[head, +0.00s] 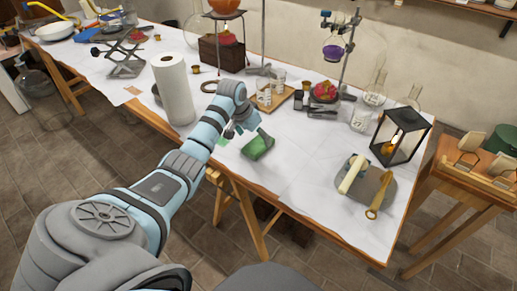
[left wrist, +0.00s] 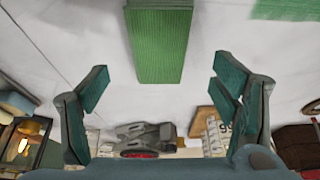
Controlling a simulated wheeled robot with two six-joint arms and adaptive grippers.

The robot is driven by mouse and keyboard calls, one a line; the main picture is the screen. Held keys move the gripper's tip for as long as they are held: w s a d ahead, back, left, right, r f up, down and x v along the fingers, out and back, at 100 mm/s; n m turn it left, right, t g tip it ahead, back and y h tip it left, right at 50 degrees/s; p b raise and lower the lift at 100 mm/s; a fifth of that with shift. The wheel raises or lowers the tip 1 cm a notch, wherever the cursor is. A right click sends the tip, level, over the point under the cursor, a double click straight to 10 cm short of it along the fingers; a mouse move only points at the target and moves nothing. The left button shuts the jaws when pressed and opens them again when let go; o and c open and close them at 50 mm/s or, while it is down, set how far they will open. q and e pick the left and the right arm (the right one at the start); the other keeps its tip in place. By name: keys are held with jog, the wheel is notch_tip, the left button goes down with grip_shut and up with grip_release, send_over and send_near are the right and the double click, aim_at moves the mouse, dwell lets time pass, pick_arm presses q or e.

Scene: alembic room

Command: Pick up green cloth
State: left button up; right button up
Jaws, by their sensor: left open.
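The green cloth (head: 257,146) lies folded on the white-covered table near its front edge. In the left wrist view the green cloth (left wrist: 160,42) shows as a ribbed green rectangle at the top middle. My left gripper (head: 240,130) is just beside and above the cloth in the head view. In the left wrist view my left gripper (left wrist: 163,82) has its two fingers spread wide with nothing between them, and the cloth's near end lies beyond and between the tips. My right gripper is not in view.
A paper towel roll (head: 174,90) stands left of my forearm. A wooden tray with beakers (head: 272,97) is behind the gripper. A lantern (head: 401,136) and a grey board (head: 376,190) are to the right.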

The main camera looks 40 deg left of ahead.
aim_at(258, 143)
pick_arm(q)
jog(key=b+x, duration=0.1)
jog(key=x, duration=0.3)
jog(key=shift+s+f+b, duration=0.1)
jog(key=shift+f+b, duration=0.15)
jog(key=shift+b, duration=0.05)
jog(key=shift+r, duration=0.1)
jog(key=c, duration=1.2)
notch_tip(258, 143, up, 20)
jog(key=p, duration=0.4)
jog(key=shift+p, duration=0.3)
